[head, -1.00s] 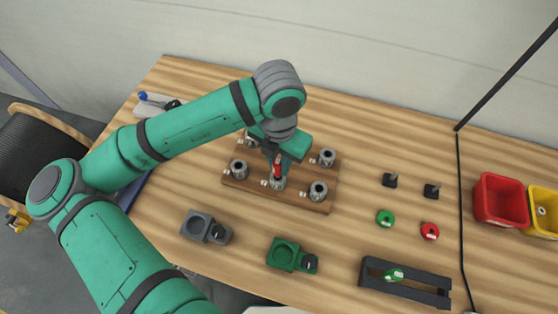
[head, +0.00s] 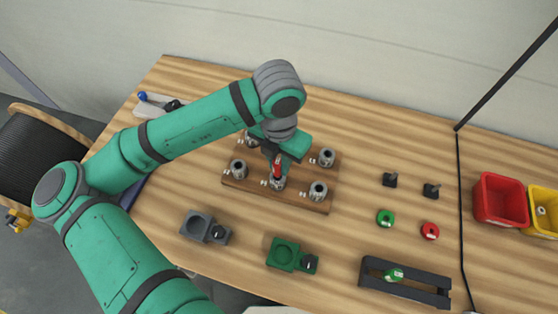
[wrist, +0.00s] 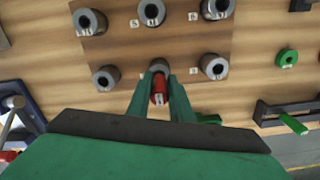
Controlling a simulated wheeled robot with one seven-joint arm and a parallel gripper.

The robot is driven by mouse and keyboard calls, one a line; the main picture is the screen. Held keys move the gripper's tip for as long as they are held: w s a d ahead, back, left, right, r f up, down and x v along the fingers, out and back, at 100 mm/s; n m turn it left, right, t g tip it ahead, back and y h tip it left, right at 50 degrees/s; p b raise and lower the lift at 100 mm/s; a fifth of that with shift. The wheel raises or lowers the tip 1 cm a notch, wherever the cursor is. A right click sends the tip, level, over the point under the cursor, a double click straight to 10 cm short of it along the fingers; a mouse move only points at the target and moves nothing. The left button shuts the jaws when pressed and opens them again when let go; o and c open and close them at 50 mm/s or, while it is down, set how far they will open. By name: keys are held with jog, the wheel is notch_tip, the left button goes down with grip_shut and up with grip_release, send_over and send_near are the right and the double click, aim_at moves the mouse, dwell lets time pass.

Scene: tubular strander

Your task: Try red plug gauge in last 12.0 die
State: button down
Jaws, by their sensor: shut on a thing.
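My gripper (head: 277,160) is shut on the red plug gauge (head: 277,168), which is upright over the front middle die (head: 277,183) on the wooden die board (head: 255,187). In the wrist view the red gauge (wrist: 159,92) sits between the two fingers, right at the mouth of that die (wrist: 159,66). I cannot tell whether the gauge's tip is inside the bore. Other grey dies stand on the board, among them the front left die (head: 239,169), the front right die (head: 318,190) and the back right die (head: 327,157). Small labels beside them are too small to read.
A grey fixture (head: 205,227) and a green fixture (head: 291,254) stand near the front edge. A dark rack (head: 405,282) holds a green-handled gauge (head: 394,274). Green (head: 385,217) and red (head: 430,231) rings, black pieces (head: 390,180), a red bin (head: 500,200) and a yellow bin (head: 544,210) are at right.

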aim_at(279, 158)
jog(key=shift+f, duration=0.4)
dwell(4.3)
jog(key=shift+r, duration=0.15)
jog(key=shift+r, duration=2.6)
